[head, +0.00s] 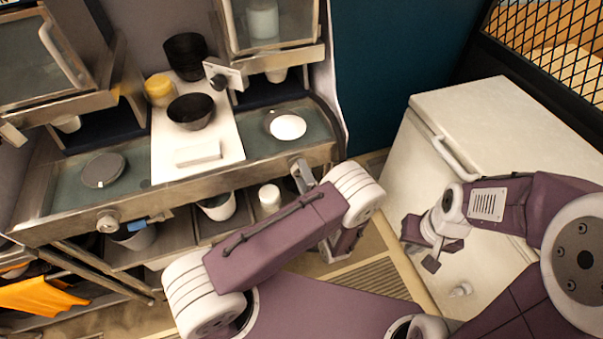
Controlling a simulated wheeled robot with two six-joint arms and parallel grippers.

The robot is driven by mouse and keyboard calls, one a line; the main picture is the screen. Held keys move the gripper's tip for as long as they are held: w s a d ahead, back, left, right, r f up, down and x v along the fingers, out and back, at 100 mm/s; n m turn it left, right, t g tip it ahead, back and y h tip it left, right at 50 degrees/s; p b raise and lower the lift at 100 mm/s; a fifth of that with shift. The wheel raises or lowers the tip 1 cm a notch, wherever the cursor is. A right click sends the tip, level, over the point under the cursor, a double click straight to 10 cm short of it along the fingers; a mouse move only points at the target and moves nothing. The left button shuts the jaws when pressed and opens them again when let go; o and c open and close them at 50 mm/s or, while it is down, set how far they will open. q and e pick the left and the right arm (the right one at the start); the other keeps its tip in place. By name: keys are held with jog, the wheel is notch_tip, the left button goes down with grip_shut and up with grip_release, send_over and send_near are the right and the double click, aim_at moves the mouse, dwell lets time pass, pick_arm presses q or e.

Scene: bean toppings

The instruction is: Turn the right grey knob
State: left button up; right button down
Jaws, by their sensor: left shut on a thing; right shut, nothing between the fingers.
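The metal counter front (230,175) carries a round grey knob (107,223) at its left, beside a small blue piece. My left gripper (302,176) is at the right end of this front edge, below the white bowl. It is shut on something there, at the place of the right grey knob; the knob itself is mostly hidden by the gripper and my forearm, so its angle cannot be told. My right gripper (432,247) is shut and empty, in front of the white chest, well apart from the counter.
On the counter are a dark bowl (191,110), a white bowl (287,127), a yellow-lidded jar (160,90) and a dark round disc (103,170). Containers, including a white cup (270,195), stand on the shelf below. The white chest (500,125) with a handle stands at right.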

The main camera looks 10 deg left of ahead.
dwell(0.3)
pick_arm(q)
jog(key=o, duration=1.3)
jog(key=shift+o, duration=0.2)
jog(key=b+v, duration=0.1)
jog(key=v, duration=0.8)
jog(key=shift+b, duration=0.4)
